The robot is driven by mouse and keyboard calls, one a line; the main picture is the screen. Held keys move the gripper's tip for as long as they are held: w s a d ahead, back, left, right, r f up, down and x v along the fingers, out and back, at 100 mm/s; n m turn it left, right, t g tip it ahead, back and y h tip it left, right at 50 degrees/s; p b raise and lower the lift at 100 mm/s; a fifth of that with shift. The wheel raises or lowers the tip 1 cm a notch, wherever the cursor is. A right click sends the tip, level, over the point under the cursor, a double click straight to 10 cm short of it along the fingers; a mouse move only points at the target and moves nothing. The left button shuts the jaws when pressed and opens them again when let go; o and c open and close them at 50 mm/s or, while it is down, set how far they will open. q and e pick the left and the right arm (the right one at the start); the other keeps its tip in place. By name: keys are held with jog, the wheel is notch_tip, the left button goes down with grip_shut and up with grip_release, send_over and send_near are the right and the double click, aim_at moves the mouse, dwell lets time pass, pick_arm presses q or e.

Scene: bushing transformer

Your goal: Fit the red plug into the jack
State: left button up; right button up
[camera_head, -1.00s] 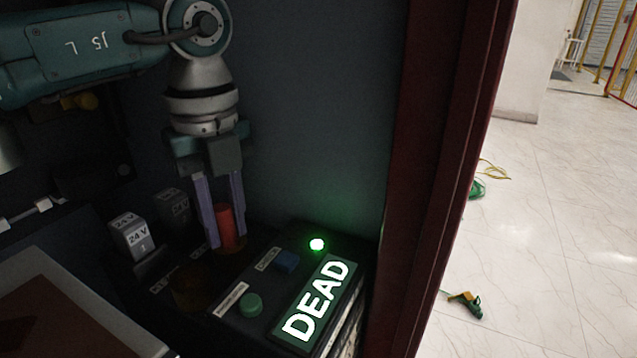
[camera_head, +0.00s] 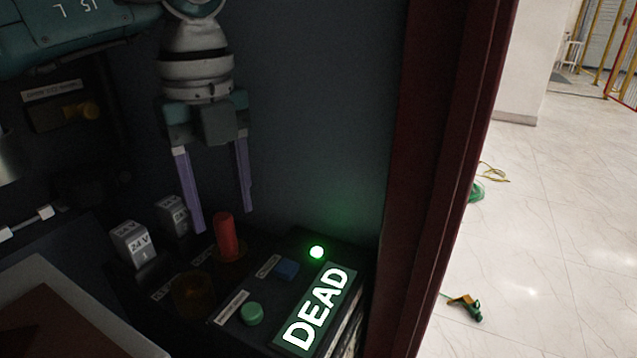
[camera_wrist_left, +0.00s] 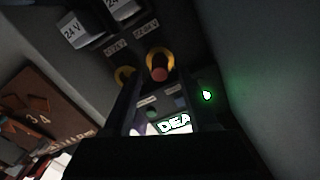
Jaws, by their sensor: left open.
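The red plug (camera_head: 226,237) stands upright in a yellowish ring jack (camera_head: 232,253) on the dark panel. It also shows in the left wrist view as a red end (camera_wrist_left: 159,73) inside a yellow ring (camera_wrist_left: 161,60). My left gripper (camera_head: 222,220) is open, with its two purple fingers spread wide. It is above and around the top of the plug, and the fingers are apart from it. A second ring jack (camera_head: 193,292) to the front left is empty. How deep the plug sits cannot be seen. My right gripper is not in view.
A green button (camera_head: 251,314), a blue button (camera_head: 286,268), a lit green lamp (camera_head: 317,252) and a lit DEAD sign (camera_head: 316,308) are on the panel. Grey 24 V blocks (camera_head: 133,244) stand at left. A dark red cabinet post (camera_head: 430,180) bounds the right.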

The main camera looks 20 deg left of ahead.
aim_at(222, 216)
pick_arm(q)
notch_tip(222, 216, up, 8)
jog(key=shift+p, duration=0.45)
